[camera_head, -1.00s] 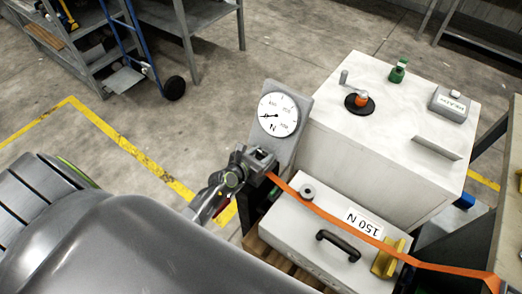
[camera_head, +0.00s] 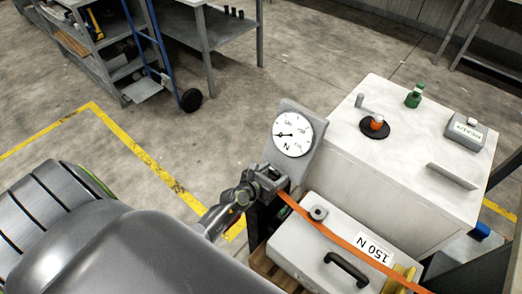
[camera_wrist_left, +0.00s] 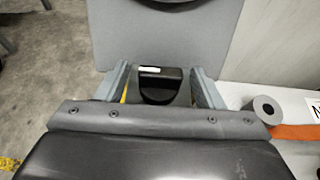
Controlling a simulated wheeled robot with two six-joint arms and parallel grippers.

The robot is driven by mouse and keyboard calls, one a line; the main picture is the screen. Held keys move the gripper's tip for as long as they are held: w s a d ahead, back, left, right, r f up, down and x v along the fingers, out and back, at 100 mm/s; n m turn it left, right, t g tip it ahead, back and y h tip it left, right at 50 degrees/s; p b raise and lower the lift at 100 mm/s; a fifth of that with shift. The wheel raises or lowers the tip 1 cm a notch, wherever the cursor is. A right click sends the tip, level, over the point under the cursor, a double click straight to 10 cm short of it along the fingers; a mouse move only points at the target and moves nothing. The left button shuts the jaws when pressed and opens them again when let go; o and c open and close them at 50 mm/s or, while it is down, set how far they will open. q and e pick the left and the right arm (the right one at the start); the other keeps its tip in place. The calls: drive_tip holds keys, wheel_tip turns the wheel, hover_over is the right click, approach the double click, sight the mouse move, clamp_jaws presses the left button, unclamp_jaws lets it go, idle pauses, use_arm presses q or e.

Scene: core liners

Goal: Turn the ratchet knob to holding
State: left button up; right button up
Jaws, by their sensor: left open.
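The ratchet knob (camera_wrist_left: 160,88) is black with a white mark on its top edge, and sits on the grey plate (camera_wrist_left: 165,35) below the gauge. In the wrist view it lies between the two grey fingers of my left gripper (camera_wrist_left: 160,90), which is open with a visible gap on each side. In the head view my left gripper (camera_head: 268,178) is at the lower part of the gauge plate and hides most of the knob. The round white gauge (camera_head: 293,134), marked N, is above it. My right gripper is not in view.
An orange strap (camera_head: 330,230) runs from beside the gripper over a grey case (camera_head: 300,237) labelled 150 N. A light cabinet (camera_head: 410,120) stands right of the gauge, with a black-and-orange knob, a green item and a grey box on top. Open floor lies left.

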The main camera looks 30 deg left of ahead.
use_arm(q)
drive_tip(key=p+v, duration=0.2)
drive_tip(key=v, duration=1.5)
